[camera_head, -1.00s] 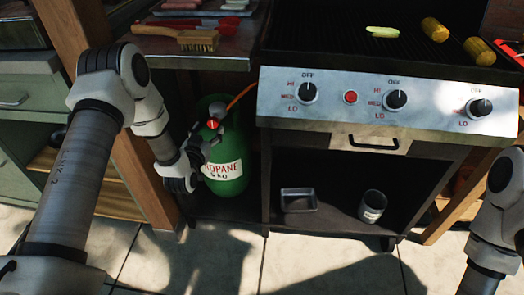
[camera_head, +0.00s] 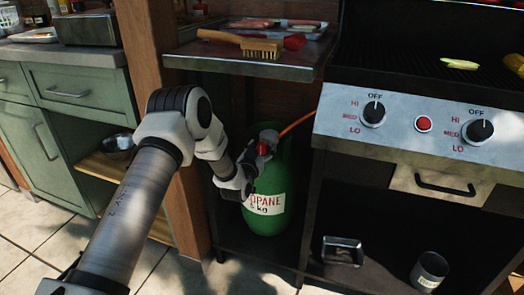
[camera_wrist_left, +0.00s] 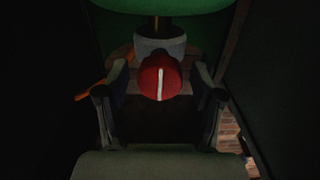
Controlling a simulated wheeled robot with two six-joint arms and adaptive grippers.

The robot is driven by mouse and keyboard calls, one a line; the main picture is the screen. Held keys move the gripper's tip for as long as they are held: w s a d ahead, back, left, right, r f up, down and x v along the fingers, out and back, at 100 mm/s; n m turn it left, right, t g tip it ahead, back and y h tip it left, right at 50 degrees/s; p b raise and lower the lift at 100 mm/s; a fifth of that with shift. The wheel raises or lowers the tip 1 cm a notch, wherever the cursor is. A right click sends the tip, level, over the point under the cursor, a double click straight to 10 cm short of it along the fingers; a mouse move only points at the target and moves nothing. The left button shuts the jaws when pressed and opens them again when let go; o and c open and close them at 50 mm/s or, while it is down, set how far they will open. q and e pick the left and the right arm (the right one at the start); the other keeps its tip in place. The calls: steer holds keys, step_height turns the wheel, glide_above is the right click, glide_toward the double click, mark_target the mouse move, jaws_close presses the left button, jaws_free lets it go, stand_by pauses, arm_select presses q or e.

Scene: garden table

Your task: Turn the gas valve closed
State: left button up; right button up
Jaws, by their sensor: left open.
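The gas valve is a red knob (camera_head: 262,147) on top of the green propane bottle (camera_head: 268,222), which stands on the shelf left of the grill. In the left wrist view the red valve knob (camera_wrist_left: 160,77) carries a white stripe that runs up and down the picture. My left gripper (camera_head: 256,158) is at the knob, partly covering it in the head view. In the left wrist view the left gripper (camera_wrist_left: 158,92) is open, one finger on each side of the knob, with dark gaps between. My right gripper is out of view.
An orange hose (camera_head: 297,124) runs from the valve toward the grill. A side shelf (camera_head: 250,65) with a brush (camera_head: 258,47) hangs above the bottle. A wooden post (camera_head: 160,70) stands left of it. The grill's control panel (camera_head: 400,120) is at the right.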

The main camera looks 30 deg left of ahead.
arm_select(q)
steer(key=c, duration=1.1)
steer(key=shift+r, duration=0.1)
steer(key=m+p, duration=0.3)
steer(key=shift+r, duration=0.15)
steer(key=m+p, duration=0.5)
steer(key=shift+d, duration=0.15)
steer(key=m+p, duration=0.3)
steer(key=m, duration=0.1)
steer(key=shift+m, duration=0.4)
steer(key=shift+f+m+p, duration=0.2)
steer(key=shift+m+p, duration=0.4)
steer(key=shift+m, duration=0.55)
steer(key=shift+f+m+p, duration=0.2)
steer(key=shift+m+p, duration=0.4)
steer(key=shift+m, duration=0.55)
